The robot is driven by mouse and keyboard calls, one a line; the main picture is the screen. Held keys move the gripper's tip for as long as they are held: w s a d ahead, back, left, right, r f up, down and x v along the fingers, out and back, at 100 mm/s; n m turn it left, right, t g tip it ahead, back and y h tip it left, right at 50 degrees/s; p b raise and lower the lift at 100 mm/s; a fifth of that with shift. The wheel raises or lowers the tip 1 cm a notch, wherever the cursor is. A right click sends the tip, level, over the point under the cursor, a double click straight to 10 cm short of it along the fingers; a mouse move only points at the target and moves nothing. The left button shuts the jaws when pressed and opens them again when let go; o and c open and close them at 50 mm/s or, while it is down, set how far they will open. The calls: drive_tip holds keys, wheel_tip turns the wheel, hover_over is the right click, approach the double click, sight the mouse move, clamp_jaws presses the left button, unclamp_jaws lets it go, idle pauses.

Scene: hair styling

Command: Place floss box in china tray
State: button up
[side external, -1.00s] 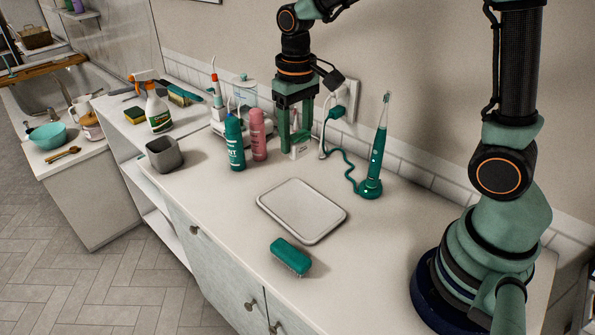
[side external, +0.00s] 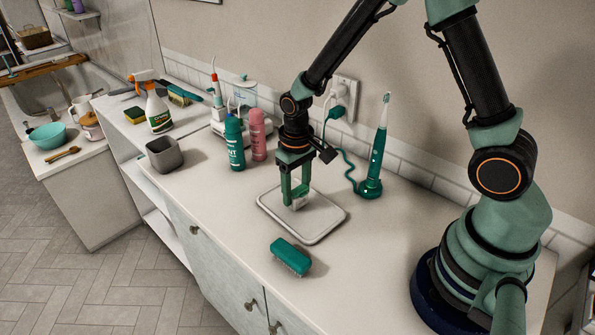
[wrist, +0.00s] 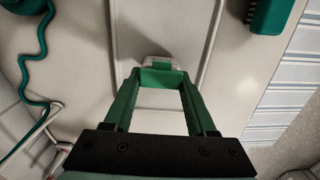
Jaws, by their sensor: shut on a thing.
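The floss box (side external: 299,203) is a small white box; in the wrist view it (wrist: 158,61) shows a green patch at the fingertips. My gripper (side external: 292,202) has green fingers and points down over the tray, shut on the floss box. The fingers also show in the wrist view (wrist: 161,75). The china tray (side external: 319,223) is a pale, shallow, rounded rectangle on the counter. The box is low over the tray's back-left part. I cannot tell whether it touches the surface. The fingers hide part of the box.
A green brush (side external: 291,256) lies in front of the tray. A green electric toothbrush (side external: 374,165) stands behind it to the right, with a cord. Green (side external: 234,143) and pink (side external: 258,135) bottles and a grey cup (side external: 164,154) stand to the left.

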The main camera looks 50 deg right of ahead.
drive_tip(key=o, duration=1.4)
drive_tip(key=shift+f, duration=0.15)
drive_tip(key=shift+c, duration=0.2)
wheel_tip(320, 180, up, 12)
drive_tip(key=s+d+r+n+t, duration=0.1)
drive_tip(key=s+d+r+t, duration=0.1)
drive_tip(key=s+r+t, duration=0.3)
drive_tip(key=shift+s+d+r+t, duration=0.2)
drive_tip(key=shift+s+r+t, duration=0.1)
drive_tip(key=shift+s+r, duration=2.25)
drive_tip(key=shift+w+r, duration=0.3)
drive_tip(key=shift+r, duration=0.05)
